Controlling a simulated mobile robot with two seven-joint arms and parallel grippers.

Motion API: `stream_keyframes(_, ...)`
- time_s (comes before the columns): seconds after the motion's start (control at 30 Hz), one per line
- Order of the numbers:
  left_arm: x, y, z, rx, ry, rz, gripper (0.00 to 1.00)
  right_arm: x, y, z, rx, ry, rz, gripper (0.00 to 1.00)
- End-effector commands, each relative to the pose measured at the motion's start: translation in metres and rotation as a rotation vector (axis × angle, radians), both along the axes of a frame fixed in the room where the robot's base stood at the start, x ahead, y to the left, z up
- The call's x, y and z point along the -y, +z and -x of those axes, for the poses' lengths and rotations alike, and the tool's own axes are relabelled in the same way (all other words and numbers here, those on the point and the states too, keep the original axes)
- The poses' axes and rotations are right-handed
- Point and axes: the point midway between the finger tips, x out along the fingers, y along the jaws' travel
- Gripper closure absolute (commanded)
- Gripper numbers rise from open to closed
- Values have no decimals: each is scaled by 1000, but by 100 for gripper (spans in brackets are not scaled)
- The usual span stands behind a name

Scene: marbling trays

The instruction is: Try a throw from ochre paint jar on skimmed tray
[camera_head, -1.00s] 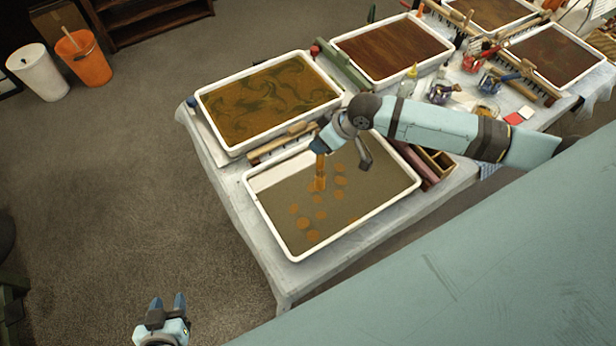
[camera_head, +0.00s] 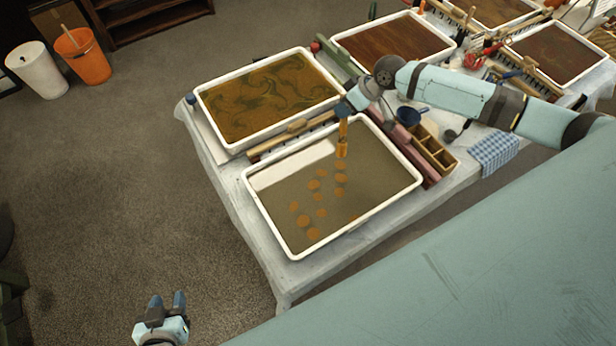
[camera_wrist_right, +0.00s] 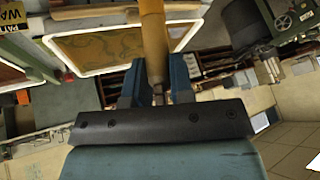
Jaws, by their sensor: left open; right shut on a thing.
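The near tray (camera_head: 268,222) has a white rim and holds grey-brown liquid with several ochre spots, mostly in a band across its middle. A pale patch lies at its upper left. My right gripper (camera_head: 345,108) is shut on a brush-like tool (camera_head: 342,137) with an orange-brown lower end, which points down over the far part of this tray. In the right wrist view the tool (camera_wrist_right: 153,40) stands between the fingers. My left gripper (camera_head: 166,302) is open and empty over the floor, away from the table. I cannot make out the ochre paint jar; my right arm hides part of the table.
A tray with swirled ochre pattern (camera_head: 218,137) lies behind the near tray, with a wooden rake between. A reddish-brown tray (camera_head: 385,82) stands farther back. A wooden divided box (camera_head: 433,155), dark blue pan (camera_head: 411,115) and checked cloth (camera_head: 494,152) lie to the right.

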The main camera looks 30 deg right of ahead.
Motion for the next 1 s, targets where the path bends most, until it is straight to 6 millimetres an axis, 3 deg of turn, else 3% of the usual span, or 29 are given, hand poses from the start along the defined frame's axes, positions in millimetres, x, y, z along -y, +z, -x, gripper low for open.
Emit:
stream_keyframes(0.7, 0, -35, 9, -17, 0, 0, 57, 75, -2, -44, 1, -2, 0, 99)
stream_keyframes(1.0, 0, -37, 7, -13, 0, 0, 57, 86, 0, -50, 0, 1, -1, 99)
